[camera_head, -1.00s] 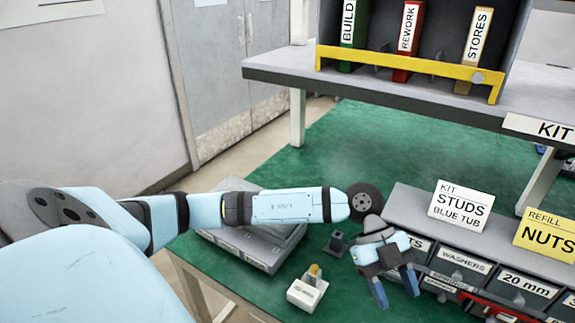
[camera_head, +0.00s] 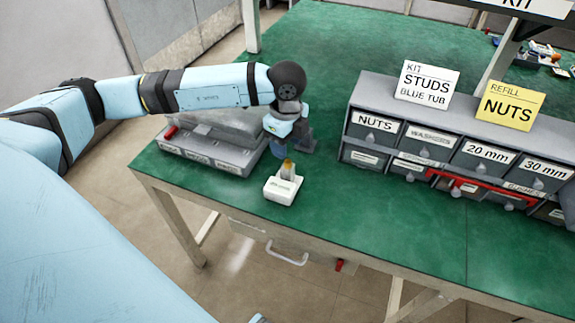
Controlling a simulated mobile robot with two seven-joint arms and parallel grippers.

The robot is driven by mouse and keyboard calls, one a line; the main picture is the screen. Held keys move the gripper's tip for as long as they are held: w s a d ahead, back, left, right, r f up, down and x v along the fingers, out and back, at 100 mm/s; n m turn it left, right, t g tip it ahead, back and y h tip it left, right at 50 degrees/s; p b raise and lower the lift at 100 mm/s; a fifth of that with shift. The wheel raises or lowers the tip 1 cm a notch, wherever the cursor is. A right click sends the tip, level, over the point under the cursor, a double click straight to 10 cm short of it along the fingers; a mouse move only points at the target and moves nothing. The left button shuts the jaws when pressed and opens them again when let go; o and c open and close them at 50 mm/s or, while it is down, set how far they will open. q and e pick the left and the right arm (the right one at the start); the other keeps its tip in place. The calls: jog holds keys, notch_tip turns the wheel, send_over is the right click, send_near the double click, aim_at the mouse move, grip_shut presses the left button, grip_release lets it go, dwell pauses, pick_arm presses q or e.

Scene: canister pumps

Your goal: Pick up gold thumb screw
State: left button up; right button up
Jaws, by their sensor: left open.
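The gold thumb screw (camera_head: 287,165) stands upright on top of a small white block (camera_head: 279,190) on the green bench top. A pale post shows just under its gold top. My left gripper (camera_head: 282,150) is open and points down just behind the screw in the picture. Its fingers are small and partly blend with a dark block behind them, and nothing shows between them. I cannot tell how far the fingers are from the screw. My right gripper is not in view.
A grey case (camera_head: 213,150) lies left of the white block, under my left forearm. A grey drawer unit (camera_head: 430,150) with labelled drawers and cards stands at the right. The green bench top (camera_head: 340,220) is clear in front of it. A drawer handle (camera_head: 287,256) shows below the bench edge.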

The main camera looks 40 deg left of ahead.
aim_at(288, 161)
pick_arm(q)
jog(key=shift+d+f, duration=0.15)
jog(key=shift+f, duration=2.6)
grip_shut()
jog(key=shift+r, duration=0.1)
